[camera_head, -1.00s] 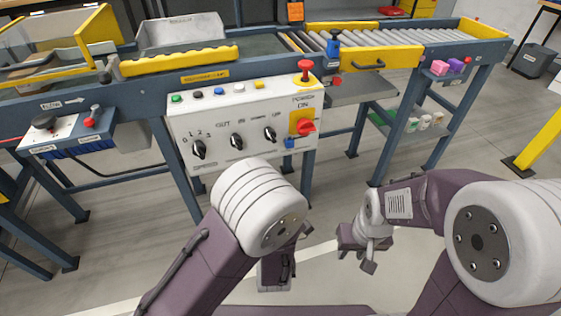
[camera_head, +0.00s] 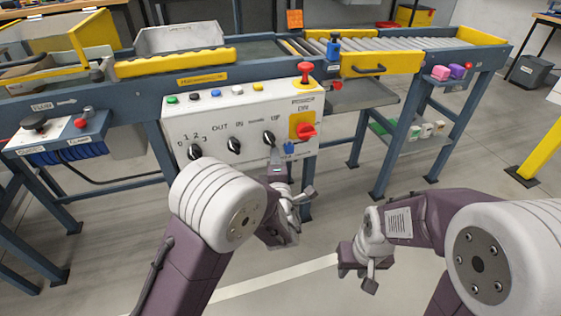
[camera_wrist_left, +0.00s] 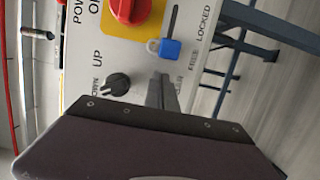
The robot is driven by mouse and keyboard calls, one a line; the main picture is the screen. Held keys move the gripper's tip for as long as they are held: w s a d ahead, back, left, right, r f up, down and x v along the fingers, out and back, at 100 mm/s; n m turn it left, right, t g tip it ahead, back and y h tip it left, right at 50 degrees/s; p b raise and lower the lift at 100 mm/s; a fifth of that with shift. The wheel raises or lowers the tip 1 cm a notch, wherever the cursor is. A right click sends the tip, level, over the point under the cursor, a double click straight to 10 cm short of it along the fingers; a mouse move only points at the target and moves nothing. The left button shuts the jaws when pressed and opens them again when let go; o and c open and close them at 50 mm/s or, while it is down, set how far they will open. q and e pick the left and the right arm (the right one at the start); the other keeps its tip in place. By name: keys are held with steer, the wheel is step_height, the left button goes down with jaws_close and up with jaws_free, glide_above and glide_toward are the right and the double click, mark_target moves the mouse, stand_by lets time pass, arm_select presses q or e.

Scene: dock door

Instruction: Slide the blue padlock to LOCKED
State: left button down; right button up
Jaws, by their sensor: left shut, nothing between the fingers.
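The blue padlock (camera_head: 289,147) sits low on the white control panel, below the red rotary switch. In the left wrist view the padlock (camera_wrist_left: 169,49) is beside the FREE label (camera_wrist_left: 193,60), at the lower end of a dark slot (camera_wrist_left: 174,20). The LOCKED label (camera_wrist_left: 204,23) is beside the slot's upper part. My left gripper (camera_head: 276,161) is shut and empty, just below and left of the padlock. Its fingertips (camera_wrist_left: 162,82) appear just short of the padlock in the wrist view. My right gripper (camera_head: 357,274) hangs open and empty, away from the panel.
The red rotary switch (camera_head: 306,131) on its yellow plate is close above the padlock. A black UP knob (camera_head: 269,138) is just left of it. A red mushroom button (camera_head: 305,70) stands on top of the panel. The floor before the panel is clear.

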mark_target(289, 148)
arm_select(q)
steer(key=shift+w+d, duration=0.25)
steer(key=shift+d, duration=0.5)
steer(key=shift+w+d+r, duration=0.1)
steer(key=shift+d+r, duration=0.05)
steer(key=shift+d, duration=0.2)
steer(key=d+p, duration=0.1)
steer(key=d, duration=0.1)
steer(key=w+d+p, duration=0.1)
steer(key=d, duration=0.1)
steer(key=shift+w, duration=0.1)
steer(key=shift+a, duration=0.1)
